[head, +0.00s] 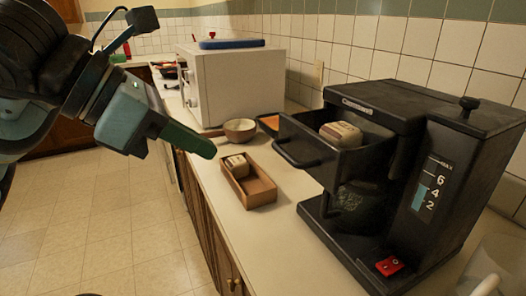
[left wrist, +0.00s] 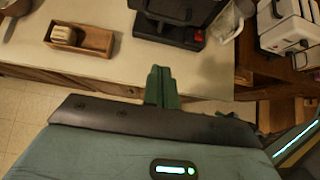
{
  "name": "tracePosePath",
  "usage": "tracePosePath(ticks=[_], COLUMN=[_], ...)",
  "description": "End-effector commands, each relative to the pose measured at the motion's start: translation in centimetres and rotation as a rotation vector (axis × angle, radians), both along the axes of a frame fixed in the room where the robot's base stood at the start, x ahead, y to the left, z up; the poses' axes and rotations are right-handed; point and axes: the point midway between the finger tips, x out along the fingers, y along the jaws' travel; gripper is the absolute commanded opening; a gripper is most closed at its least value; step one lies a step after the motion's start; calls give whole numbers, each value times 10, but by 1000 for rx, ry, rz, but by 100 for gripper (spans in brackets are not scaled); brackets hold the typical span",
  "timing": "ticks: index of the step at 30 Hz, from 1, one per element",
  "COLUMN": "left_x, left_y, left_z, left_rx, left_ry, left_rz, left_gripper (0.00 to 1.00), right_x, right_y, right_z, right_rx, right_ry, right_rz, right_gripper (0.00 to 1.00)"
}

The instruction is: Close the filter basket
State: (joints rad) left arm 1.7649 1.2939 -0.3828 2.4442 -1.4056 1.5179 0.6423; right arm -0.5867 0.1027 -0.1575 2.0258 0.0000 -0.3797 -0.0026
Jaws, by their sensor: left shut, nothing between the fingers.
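The black coffee maker (head: 430,190) stands on the counter at the right in the head view. Its filter basket (head: 310,148) is pulled out toward the left, with a loop handle at its front. A small beige and brown packaged item (head: 341,134) sits in the basket. Part of the coffee maker (left wrist: 170,25) shows at the top of the left wrist view. My left gripper (head: 212,152) is shut and empty, in the air to the left of the basket and apart from it. Its green fingers (left wrist: 160,84) are together in the left wrist view. My right gripper is not in view.
A wooden box (head: 248,188) holding a small block is on the counter left of the coffee maker. A bowl (head: 240,130), an orange-filled dish (head: 268,122) and a white microwave (head: 232,82) stand behind. A glass jug (head: 490,275) is at lower right.

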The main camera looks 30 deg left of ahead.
Motion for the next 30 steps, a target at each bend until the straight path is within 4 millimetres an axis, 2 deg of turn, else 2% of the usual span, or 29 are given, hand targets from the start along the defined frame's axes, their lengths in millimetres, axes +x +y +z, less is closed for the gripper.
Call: tracePosePath(ticks=[11,13,19,30], left_x=[46,55,72,79], left_y=[-28,-33,-43,-46], left_z=[-48,-40,-37,-37], left_rx=[-2,-5,-3,-2], left_ry=[3,-2,-2,0], left_rz=[-4,-4,-2,0], left_gripper=[0,0,0,0], right_x=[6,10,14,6], right_y=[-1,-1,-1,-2], right_z=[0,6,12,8], right_rx=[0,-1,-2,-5], right_ry=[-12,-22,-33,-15], right_rz=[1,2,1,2], right_gripper=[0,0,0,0])
